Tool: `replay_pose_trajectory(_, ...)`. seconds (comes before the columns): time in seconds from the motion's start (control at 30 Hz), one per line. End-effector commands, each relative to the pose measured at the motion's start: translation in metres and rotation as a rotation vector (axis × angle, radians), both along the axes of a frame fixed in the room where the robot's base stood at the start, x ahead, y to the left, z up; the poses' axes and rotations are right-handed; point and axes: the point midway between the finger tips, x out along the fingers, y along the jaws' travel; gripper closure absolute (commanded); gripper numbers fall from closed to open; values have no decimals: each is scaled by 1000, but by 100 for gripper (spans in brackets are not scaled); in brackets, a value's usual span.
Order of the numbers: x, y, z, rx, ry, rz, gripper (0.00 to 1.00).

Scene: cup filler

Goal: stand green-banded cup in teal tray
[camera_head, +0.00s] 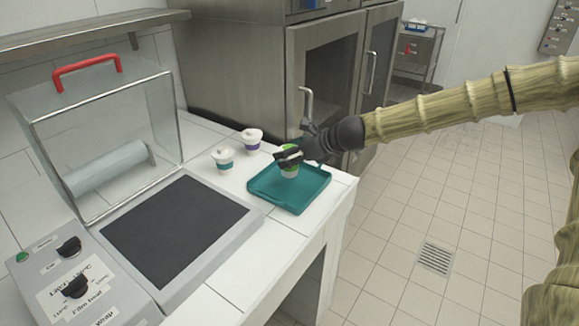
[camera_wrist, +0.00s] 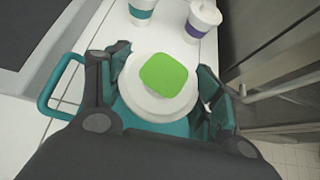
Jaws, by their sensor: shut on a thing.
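The green-banded cup (camera_head: 290,172) is in my gripper (camera_head: 285,157), over the teal tray (camera_head: 316,192) in the head view. In the wrist view its white lid with a green top (camera_wrist: 164,75) sits between the two fingers of my gripper (camera_wrist: 160,90). The cup looks upright. The teal tray (camera_wrist: 64,84) shows below and around it. Whether the cup's base touches the tray is hard to tell. The tray lies on the white counter near its right corner, with no other cup in it.
A teal-banded cup (camera_head: 223,158) and a purple-banded cup (camera_head: 251,139) stand on the counter behind and left of the tray. A wrapping machine with a dark plate (camera_head: 174,229) takes up the left. A steel cabinet (camera_head: 243,70) stands behind.

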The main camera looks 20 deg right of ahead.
Motion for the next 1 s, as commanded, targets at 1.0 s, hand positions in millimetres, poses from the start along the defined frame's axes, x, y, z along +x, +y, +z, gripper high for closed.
replay_pose_trajectory(1.0,0,-1,-42,-1,-1,-2,31)
